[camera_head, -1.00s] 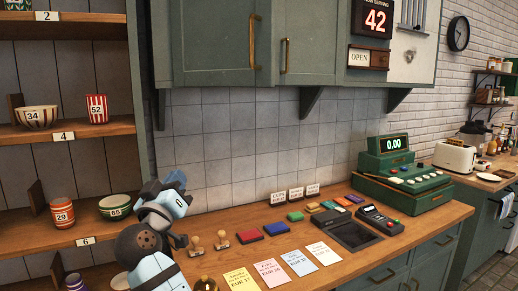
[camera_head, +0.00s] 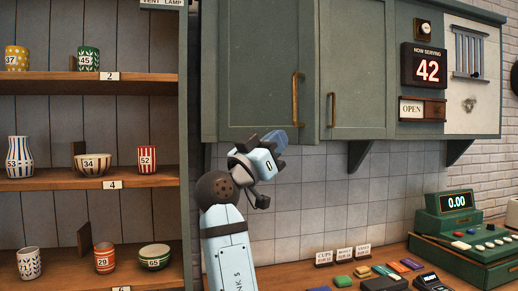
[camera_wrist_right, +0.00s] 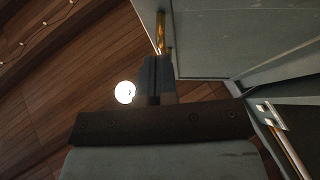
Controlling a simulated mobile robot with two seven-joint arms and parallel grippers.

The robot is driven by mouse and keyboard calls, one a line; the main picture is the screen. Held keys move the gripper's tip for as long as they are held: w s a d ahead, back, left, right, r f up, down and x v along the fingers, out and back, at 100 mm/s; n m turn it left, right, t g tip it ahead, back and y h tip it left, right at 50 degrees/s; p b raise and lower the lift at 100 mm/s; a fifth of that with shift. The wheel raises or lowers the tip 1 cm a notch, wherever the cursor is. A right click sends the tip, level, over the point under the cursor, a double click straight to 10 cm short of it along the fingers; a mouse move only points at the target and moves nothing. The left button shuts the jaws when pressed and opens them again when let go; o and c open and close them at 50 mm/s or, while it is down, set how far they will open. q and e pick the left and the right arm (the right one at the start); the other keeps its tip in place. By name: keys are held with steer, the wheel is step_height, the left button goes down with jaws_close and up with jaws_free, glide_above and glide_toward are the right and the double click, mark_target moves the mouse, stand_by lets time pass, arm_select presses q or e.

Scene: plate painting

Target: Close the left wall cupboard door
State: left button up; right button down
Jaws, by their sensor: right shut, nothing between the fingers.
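The left wall cupboard door (camera_head: 262,60) is a grey-green panel with a vertical brass handle (camera_head: 295,98) near its right edge. It seems to stand slightly forward of the right door (camera_head: 358,60); how far is hard to tell. My right gripper (camera_head: 277,140) is shut and empty, raised at the door's lower edge, below and left of the handle. Contact with the door cannot be told. In the right wrist view my shut fingers (camera_wrist_right: 157,82) point up beside the door panel (camera_wrist_right: 205,40) and its brass handle (camera_wrist_right: 165,35). My left gripper is out of view.
Open shelves (camera_head: 90,85) with numbered cups and bowls stand at left. A now-serving display (camera_head: 424,66) and open sign (camera_head: 422,108) hang right of the doors. A green cash register (camera_head: 460,235) stands on the counter. The tiled wall below the cupboard is bare.

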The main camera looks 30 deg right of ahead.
mark_target(288, 131)
steer(key=p+x, duration=0.1)
steer(key=x, duration=0.2)
steer(key=shift+w+d+r, duration=0.1)
steer(key=shift+d+r, duration=0.15)
steer(key=shift+d, duration=0.1)
